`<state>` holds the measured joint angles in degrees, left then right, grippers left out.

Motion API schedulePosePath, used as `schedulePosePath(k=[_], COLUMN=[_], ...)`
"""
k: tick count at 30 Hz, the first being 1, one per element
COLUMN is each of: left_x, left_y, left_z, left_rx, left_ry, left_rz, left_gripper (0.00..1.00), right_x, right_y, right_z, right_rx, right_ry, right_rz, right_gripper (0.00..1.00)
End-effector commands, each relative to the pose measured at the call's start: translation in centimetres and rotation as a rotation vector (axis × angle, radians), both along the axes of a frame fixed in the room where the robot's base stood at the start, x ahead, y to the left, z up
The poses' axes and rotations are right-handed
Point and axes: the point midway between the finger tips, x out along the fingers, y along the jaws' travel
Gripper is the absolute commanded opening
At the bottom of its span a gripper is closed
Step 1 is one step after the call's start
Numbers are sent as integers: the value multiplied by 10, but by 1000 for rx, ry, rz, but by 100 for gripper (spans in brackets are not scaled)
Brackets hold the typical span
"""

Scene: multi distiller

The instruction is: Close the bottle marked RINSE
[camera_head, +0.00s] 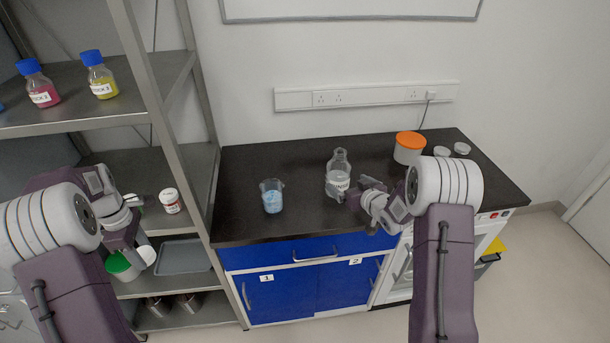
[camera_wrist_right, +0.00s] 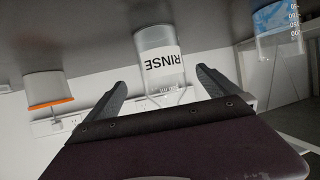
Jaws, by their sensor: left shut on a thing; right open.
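The clear glass bottle marked RINSE (camera_head: 338,181) stands upright on the dark bench. In the right wrist view the bottle (camera_wrist_right: 157,42) appears upside down, with its label readable and no coloured cap visible on its neck. My right gripper (camera_head: 353,190) is open just to the right of the bottle. In its wrist view, the right gripper (camera_wrist_right: 160,78) has its fingers spread on either side of the bottle's picture, and contact cannot be seen. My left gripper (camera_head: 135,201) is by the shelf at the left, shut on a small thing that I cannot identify.
A beaker of blue liquid (camera_head: 272,197) stands left of the bottle. An orange-lidded tub (camera_head: 408,147) and white lids (camera_head: 462,148) are at the back right. The metal shelf holds a white jar (camera_head: 170,201), a green-lidded container (camera_head: 122,265) and colored bottles (camera_head: 100,76).

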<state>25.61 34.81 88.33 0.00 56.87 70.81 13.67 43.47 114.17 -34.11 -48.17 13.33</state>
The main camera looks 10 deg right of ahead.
Motion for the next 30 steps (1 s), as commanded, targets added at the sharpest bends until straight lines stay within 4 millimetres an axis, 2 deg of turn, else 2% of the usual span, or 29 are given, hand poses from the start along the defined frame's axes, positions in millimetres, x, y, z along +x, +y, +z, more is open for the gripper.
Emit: schedulePosePath(k=[3, 6, 17, 25, 30], left_x=[0, 0, 0, 0, 0], left_y=[0, 0, 0, 0, 0], left_z=[2, 3, 3, 9, 9], left_rx=[0, 0, 0, 0, 0], left_ry=[0, 0, 0, 0, 0], left_rz=[-1, -1, -1, -1, -1], left_gripper=[4, 4, 4, 4, 4], right_x=[17, 25, 29, 64, 72], right_y=[4, 6, 7, 18, 20], right_z=[-7, -11, -12, -29, -33], right_rx=[0, 0, 1, 0, 0], right_ry=[0, 1, 0, 0, 1], right_rz=[0, 0, 0, 0, -1], right_gripper=[100, 100, 100, 100, 100])
